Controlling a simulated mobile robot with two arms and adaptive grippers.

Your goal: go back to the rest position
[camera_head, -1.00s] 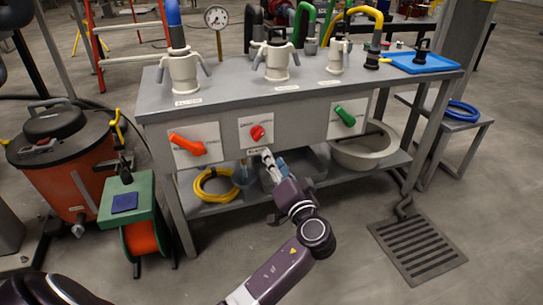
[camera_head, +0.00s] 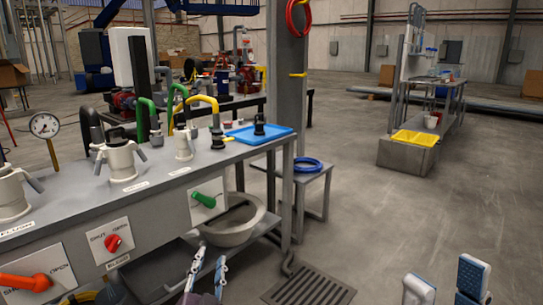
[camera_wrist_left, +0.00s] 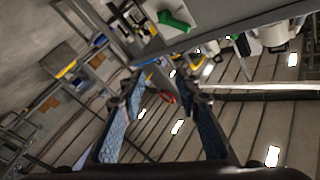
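My left gripper (camera_head: 209,264) is at the bottom of the head view, in front of the bench (camera_head: 150,205) and empty. In the left wrist view its two blue-padded fingers (camera_wrist_left: 165,110) stand apart with nothing between them. My right gripper (camera_head: 446,280) shows at the bottom right of the head view, over the bare floor. Its two blue and white fingertips are apart with nothing between them. The bench front carries an orange handle (camera_head: 25,282), a red knob (camera_head: 113,242) and a green handle (camera_head: 204,199). Neither gripper visibly touches them.
A round basin (camera_head: 232,222) sits on the bench's lower shelf. A floor grate (camera_head: 309,288) lies right of the bench. A stool with a blue hose (camera_head: 307,164) and a grey column (camera_head: 288,90) stand behind. The floor to the right is open, with a yellow tray (camera_head: 414,138) further off.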

